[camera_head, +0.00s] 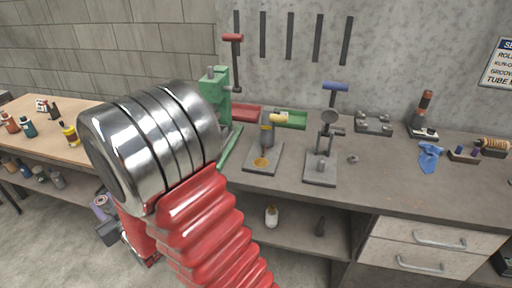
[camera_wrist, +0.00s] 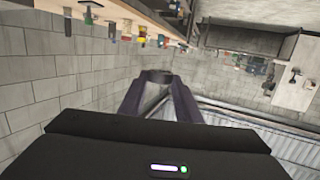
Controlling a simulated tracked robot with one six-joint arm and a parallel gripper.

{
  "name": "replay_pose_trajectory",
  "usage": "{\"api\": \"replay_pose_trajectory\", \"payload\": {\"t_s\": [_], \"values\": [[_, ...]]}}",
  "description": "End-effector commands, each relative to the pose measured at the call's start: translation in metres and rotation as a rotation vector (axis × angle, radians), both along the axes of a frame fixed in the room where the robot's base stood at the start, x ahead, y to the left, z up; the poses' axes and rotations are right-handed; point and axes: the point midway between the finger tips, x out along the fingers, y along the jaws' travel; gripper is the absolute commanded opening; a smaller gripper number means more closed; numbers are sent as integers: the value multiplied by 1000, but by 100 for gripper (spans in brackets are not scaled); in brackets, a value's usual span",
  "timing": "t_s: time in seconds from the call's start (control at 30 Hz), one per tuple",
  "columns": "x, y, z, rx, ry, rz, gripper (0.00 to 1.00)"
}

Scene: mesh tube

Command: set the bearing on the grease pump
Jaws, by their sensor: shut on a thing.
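My gripper (camera_wrist: 160,84) is shut on a small dark round piece (camera_wrist: 160,75), likely the bearing, at its fingertips in the wrist view; its details are too small and dark to make out. In the head view my gripper (camera_head: 101,208) shows small and low at the left, in front of the wooden bench and well away from the grease pump. What looks like the grease pump (camera_head: 267,133) stands upright on the grey bench, a grey cylinder with a yellow top on a square plate. A yellow patch (camera_head: 261,162) lies on its plate.
My arm covers the middle left of the head view. A green press (camera_head: 216,92) stands left of the pump, a blue-handled stand (camera_head: 325,150) to its right. A blue cloth (camera_head: 430,156) lies further right. Bottles (camera_head: 70,134) stand on the wooden bench.

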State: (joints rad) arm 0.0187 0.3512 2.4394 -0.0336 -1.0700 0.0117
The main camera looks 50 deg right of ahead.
Motion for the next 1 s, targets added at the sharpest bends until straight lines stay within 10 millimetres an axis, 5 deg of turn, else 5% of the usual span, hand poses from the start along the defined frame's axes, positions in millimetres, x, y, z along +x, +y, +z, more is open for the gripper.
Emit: {"api": "replay_pose_trajectory", "payload": {"t_s": [0.37, 1.0], "values": [[2, -33, 2, 1, -6, -38, 7], [-22, -227, 14, 9, -29, -217, 7]]}}
